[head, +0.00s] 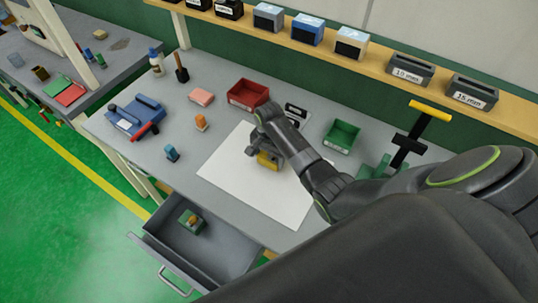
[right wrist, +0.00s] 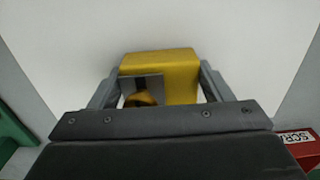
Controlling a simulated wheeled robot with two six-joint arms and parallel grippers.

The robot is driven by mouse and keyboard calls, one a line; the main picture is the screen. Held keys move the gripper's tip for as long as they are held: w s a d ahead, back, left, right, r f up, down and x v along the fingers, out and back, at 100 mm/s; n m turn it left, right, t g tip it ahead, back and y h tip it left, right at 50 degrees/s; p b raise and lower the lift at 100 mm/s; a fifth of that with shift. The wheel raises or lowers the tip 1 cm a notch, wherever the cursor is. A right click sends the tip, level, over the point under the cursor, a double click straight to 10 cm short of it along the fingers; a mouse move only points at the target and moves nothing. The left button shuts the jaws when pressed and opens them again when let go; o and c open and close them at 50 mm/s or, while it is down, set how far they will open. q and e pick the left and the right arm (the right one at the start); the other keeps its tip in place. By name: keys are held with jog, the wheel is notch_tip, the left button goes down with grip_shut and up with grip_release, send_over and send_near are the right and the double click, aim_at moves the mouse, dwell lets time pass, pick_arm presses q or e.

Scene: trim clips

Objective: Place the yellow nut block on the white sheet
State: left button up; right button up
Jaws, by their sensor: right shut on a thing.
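The yellow nut block (head: 268,160) is between the fingers of my right gripper (head: 262,155), over the middle of the white sheet (head: 235,180). In the right wrist view the yellow block (right wrist: 180,65) sits between the two grey fingers, with the white sheet (right wrist: 230,25) behind it. The right gripper is shut on the block. I cannot tell whether the block touches the sheet or hangs just above it. My left gripper is not in view.
A red bin (head: 248,94) stands behind the sheet and a green bin (head: 342,137) at its right. An orange block (head: 201,122) and a blue block (head: 171,153) stand left of the sheet. An open drawer (head: 190,250) juts out at the front, holding a green block (head: 189,222).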

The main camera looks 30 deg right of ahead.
aim_at(269, 156)
jog(key=o, duration=1.1)
jog(key=shift+r, duration=0.1)
notch_tip(269, 156, up, 12)
jog(key=b, duration=0.1)
